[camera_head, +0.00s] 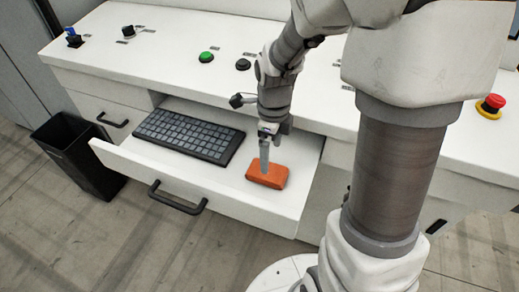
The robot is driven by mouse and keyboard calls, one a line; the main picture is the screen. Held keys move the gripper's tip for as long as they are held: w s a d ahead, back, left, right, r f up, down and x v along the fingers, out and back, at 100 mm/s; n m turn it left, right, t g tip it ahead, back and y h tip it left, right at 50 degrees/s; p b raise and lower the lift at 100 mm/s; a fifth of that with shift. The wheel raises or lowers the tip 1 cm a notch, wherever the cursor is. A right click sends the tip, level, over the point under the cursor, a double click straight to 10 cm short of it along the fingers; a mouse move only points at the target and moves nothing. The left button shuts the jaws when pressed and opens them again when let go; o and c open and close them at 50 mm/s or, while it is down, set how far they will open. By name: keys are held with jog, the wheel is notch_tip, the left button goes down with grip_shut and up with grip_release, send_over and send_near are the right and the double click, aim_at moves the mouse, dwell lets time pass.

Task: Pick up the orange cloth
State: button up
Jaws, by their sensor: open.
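The orange cloth (268,177) is a small folded block lying flat in the open white drawer, right of the keyboard. My gripper (264,166) points down over the cloth, with its fingertips at or just above the cloth's upper side. From this angle the fingers line up, so the gap between them does not show. I cannot tell whether they touch the cloth. Part of the cloth's top is hidden behind the fingers.
A black keyboard (190,135) lies in the drawer (225,190), close to the left of my gripper. The white console top (180,50) carries a green button (206,57) and a red emergency button (492,103). A black bin (77,155) stands on the floor at left.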

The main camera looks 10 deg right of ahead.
jog(key=shift+w+a+f, duration=0.1)
jog(key=shift+a+f, duration=0.05)
jog(key=shift+f, duration=1)
jog(key=shift+w+a+f, duration=0.1)
jog(key=shift+f, duration=1.1)
jog(key=shift+w+a+f, duration=0.1)
jog(key=shift+a+f, duration=0.05)
jog(key=shift+f, duration=1)
jog(key=c, duration=1.1)
jog(key=shift+r, duration=0.1)
jog(key=shift+r, duration=0.45)
jog(key=r, duration=0.3)
jog(key=shift+s+d+r, duration=0.15)
jog(key=shift+d+r, duration=0.15)
jog(key=shift+d, duration=0.1)
jog(key=s+d+r, duration=0.3)
jog(key=d+r, duration=0.3)
jog(key=d, duration=0.4)
jog(key=shift+s+d+r, duration=0.15)
jog(key=shift+s+r, duration=0.05)
jog(key=shift+s, duration=0.05)
